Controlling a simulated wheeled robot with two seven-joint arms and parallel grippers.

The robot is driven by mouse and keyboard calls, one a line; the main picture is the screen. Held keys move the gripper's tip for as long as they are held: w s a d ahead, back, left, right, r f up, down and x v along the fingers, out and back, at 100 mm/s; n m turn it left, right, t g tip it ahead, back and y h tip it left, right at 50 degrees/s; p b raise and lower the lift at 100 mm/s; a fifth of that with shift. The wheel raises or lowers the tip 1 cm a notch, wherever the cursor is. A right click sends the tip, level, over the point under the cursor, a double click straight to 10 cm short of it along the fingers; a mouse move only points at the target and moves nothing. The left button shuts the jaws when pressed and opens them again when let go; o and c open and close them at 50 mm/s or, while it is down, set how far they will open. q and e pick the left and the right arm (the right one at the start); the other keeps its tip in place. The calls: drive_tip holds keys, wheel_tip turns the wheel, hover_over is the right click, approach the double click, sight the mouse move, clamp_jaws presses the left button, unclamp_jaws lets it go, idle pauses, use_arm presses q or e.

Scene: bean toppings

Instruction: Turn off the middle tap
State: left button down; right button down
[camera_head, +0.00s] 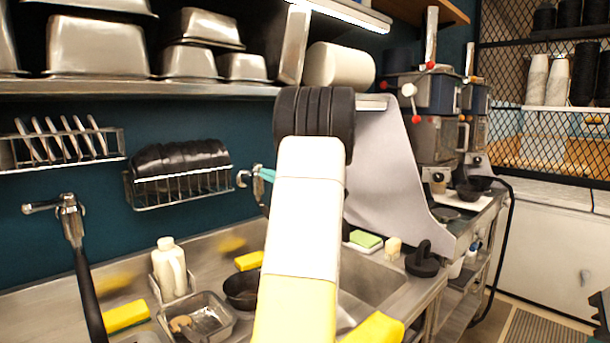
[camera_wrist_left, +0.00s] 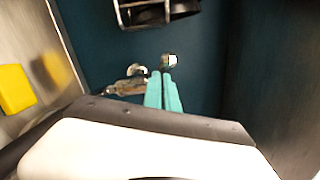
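A metal tap (camera_head: 244,178) sits on the dark teal wall above the sink, partly hidden by my left arm; I take it as the middle tap. In the left wrist view the metal tap body (camera_wrist_left: 128,86) lies left of the fingers, with a round metal fitting (camera_wrist_left: 169,60) just beyond the tips. My left gripper (camera_head: 266,174) has teal fingers beside the tap. In the wrist view the fingers (camera_wrist_left: 162,78) lie side by side, closed, with nothing seen between them. Contact with the tap cannot be told. My right gripper is not in view.
Another tap (camera_head: 68,206) with a dark hose stands at left. A wire rack (camera_head: 180,185) hangs above the sink (camera_head: 370,285). A white bottle (camera_head: 170,268), a metal container (camera_head: 205,318) and yellow sponges (camera_head: 127,316) lie below. A grey panel (camera_head: 385,180) stands to the right.

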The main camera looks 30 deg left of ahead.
use_arm(q)
drive_tip(key=shift+s+a+r, duration=0.1)
drive_tip(key=shift+s+a, duration=0.5)
drive_tip(key=shift+s, duration=0.05)
drive_tip(key=w+d+f, duration=0.2)
drive_tip(key=w+d, duration=0.1)
drive_tip(key=d, duration=0.1)
drive_tip(key=s+d, duration=0.7)
drive_tip(key=d, duration=0.1)
drive_tip(key=s+d+f+n+g+h, duration=0.1)
drive_tip(key=s+d+f+n+h, duration=0.1)
drive_tip(key=s+d+f+h, duration=0.5)
drive_tip(key=s+d+f+n+g+h, duration=0.2)
drive_tip(key=s+d+f+n+h, duration=0.15)
drive_tip(key=s, duration=0.55)
drive_tip(key=s+d+r+t+h, duration=0.1)
drive_tip(key=s+d+h, duration=0.1)
drive_tip(key=d, duration=0.5)
drive_tip(key=s+d+r+t+h, duration=0.1)
drive_tip(key=s+d+t+h, duration=0.1)
drive_tip(key=d+h, duration=0.3)
drive_tip(key=s+d+r+t+h, duration=0.1)
drive_tip(key=s+d+t+h, duration=0.1)
drive_tip(key=d, duration=0.8)
drive_tip(key=shift+r+n+h, duration=0.2)
drive_tip(key=shift+n+h, duration=0.15)
drive_tip(key=shift+h, duration=0.3)
